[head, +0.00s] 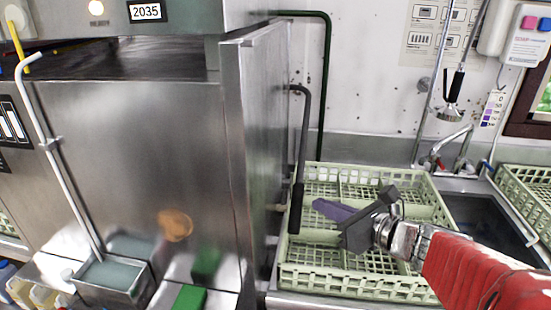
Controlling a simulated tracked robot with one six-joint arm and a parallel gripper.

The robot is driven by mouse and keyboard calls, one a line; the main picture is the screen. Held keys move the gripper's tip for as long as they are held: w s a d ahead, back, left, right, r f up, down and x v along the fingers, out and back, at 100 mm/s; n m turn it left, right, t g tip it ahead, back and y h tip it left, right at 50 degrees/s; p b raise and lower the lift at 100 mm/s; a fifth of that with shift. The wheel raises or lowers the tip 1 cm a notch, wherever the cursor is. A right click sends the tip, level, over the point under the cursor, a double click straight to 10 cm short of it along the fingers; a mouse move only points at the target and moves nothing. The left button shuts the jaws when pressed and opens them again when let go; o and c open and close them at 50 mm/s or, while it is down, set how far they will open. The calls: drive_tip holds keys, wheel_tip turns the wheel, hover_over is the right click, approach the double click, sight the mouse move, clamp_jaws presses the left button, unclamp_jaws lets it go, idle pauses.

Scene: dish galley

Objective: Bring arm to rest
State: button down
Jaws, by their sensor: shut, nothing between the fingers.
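My gripper (352,226) is dark grey and shut, with nothing held. It is above the middle of a pale green dish rack (300,270), at the end of my arm, whose red sleeve (480,275) enters from the lower right. A flat purple item (334,210) shows just left of my gripper, over the rack. Its right end is hidden behind the gripper, and I cannot tell whether they touch.
A steel dish machine (150,150) fills the left, with a dark handle (298,205) beside the rack. A sink (480,220) with a tap (450,145) lies to the right, then a second green rack (528,195). A grey tub (110,275) and green block (190,298) stand lower left.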

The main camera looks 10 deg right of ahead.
idle(0.7)
drive_tip(key=s+f+n+g, duration=0.1)
drive_tip(key=f+n, duration=0.1)
drive_tip(key=n, duration=0.1)
drive_tip(key=s+a+f+n+g, duration=0.1)
drive_tip(key=s+f+n, duration=0.1)
drive_tip(key=n, duration=0.1)
drive_tip(key=s+a+f+n+g, duration=0.1)
drive_tip(key=f+n+g, duration=0.1)
drive_tip(key=shift+s+n, duration=0.3)
drive_tip(key=shift+n, duration=0.1)
drive_tip(key=s+d+f+n+g+h, duration=0.1)
drive_tip(key=s+n+g+h, duration=0.15)
drive_tip(key=s+n, duration=0.5)
drive_tip(key=s+f+n+g+h, duration=0.2)
drive_tip(key=s+n+h, duration=0.15)
drive_tip(key=n, duration=0.65)
drive_tip(key=shift+s+a+r+n+t+h, duration=0.1)
drive_tip(key=shift+s+a+r+n+t, duration=0.1)
drive_tip(key=shift+a+r+n, duration=0.35)
drive_tip(key=shift+s+a+r+n+t+h, duration=0.15)
drive_tip(key=shift+a+r+n, duration=0.15)
drive_tip(key=shift+r+n, duration=0.55)
drive_tip(key=shift+s+a+r+n+t+h, duration=0.1)
drive_tip(key=shift+a+r+n+t, duration=0.1)
drive_tip(key=shift+a+r+n, duration=0.35)
